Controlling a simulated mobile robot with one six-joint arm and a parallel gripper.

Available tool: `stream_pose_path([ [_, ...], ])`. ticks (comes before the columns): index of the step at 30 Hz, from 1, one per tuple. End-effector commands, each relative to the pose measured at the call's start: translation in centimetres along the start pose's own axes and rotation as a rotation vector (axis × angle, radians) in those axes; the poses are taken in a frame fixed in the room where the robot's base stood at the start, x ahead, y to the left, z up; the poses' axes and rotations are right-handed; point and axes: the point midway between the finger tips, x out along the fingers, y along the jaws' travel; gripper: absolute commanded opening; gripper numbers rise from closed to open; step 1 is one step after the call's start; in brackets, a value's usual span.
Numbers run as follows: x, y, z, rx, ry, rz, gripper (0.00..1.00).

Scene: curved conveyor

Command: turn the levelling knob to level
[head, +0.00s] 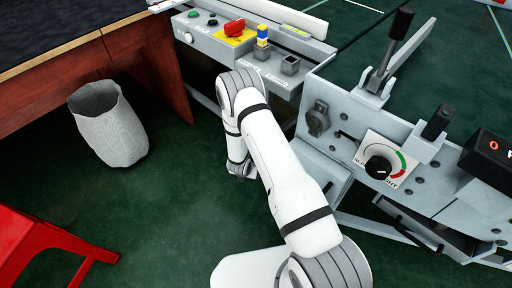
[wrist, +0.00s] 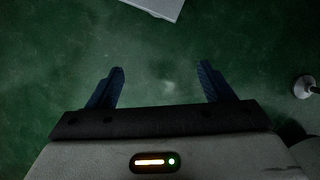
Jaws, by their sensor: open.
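A black knob (head: 378,167) sits on a white dial plate (head: 370,146) with a green and red arc, on the grey machine side at right in the head view. Its lettering seems to read slack and tight. A grey round knob or clamp (head: 318,119) is on the same machine, further left. I cannot tell which, if either, is the levelling knob. My gripper (wrist: 161,76) is open and empty over the green floor in the wrist view. In the head view my arm hangs left of the machine, and the fingertips are hidden.
A control panel (head: 212,39) with a red switch (head: 234,28) stands at the back. A grey bin (head: 108,125), a wooden table (head: 90,58) and a red stool (head: 40,243) are at left. A round foot (wrist: 304,87) stands right in the wrist view. The floor between is clear.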

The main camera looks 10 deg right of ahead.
Motion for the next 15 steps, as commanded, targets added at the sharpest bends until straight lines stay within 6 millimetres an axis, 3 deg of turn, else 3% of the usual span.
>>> stream_pose_path([
  [15,3.1,-0.6,7.6,0.014,-0.002,-0.005,0.75],
])
